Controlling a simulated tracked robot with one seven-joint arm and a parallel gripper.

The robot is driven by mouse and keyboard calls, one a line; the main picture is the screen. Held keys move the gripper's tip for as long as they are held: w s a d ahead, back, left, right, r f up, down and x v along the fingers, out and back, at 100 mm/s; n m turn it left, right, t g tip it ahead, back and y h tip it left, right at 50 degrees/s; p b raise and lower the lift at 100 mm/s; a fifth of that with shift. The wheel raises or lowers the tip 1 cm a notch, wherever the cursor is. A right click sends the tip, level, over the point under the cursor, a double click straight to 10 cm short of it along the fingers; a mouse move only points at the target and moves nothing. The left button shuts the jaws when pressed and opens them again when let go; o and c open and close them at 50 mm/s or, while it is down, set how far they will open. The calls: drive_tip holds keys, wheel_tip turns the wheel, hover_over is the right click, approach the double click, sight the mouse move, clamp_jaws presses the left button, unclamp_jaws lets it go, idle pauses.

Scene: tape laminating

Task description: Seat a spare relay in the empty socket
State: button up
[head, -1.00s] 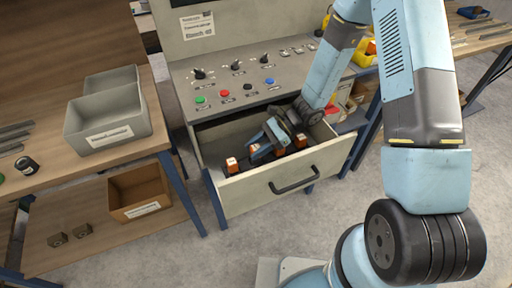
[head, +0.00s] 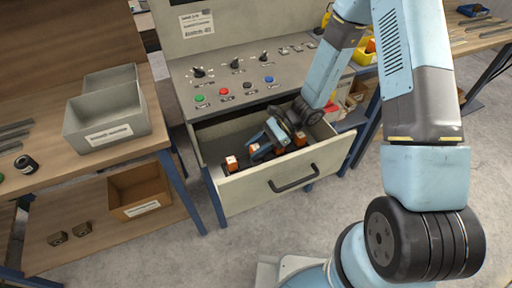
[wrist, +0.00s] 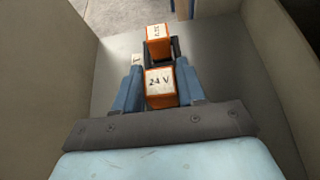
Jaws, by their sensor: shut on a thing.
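My gripper (head: 270,141) reaches down into the open drawer (head: 285,186) of the control cabinet. Its two blue fingers are shut on an orange relay (wrist: 160,88) with a white top marked "24 V", seen in the wrist view. A second orange relay (wrist: 158,38) with a marked white top stands just beyond it in that view. In the head view an orange relay (head: 231,163) stands at the drawer's left front, and another (head: 300,140) is right of my gripper. I cannot make out an empty socket; the gripper hides part of the drawer.
The drawer walls stand close around my gripper. The panel (head: 250,80) with knobs and coloured buttons is above and behind it. A grey bin (head: 108,133) sits on the left bench, with a brown bin (head: 140,208) on the shelf below. Yellow and red bins are at right.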

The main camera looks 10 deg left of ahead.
drive_tip(key=shift+s+d+f, duration=0.1)
drive_tip(key=shift+d+f, duration=0.05)
drive_tip(key=shift+f, duration=0.5)
drive_tip(key=shift+s+d+f, duration=0.1)
drive_tip(key=shift+d+f, duration=0.05)
drive_tip(key=shift+f, duration=0.45)
idle(1.3)
drive_tip(key=o, duration=1.6)
drive_tip(key=shift+r, duration=0.1)
drive_tip(key=shift+w+a+r, duration=0.1)
drive_tip(key=shift+w+r, duration=0.2)
drive_tip(key=shift+r, duration=0.55)
drive_tip(key=shift+a+r, duration=0.15)
drive_tip(key=shift+r, duration=2.5)
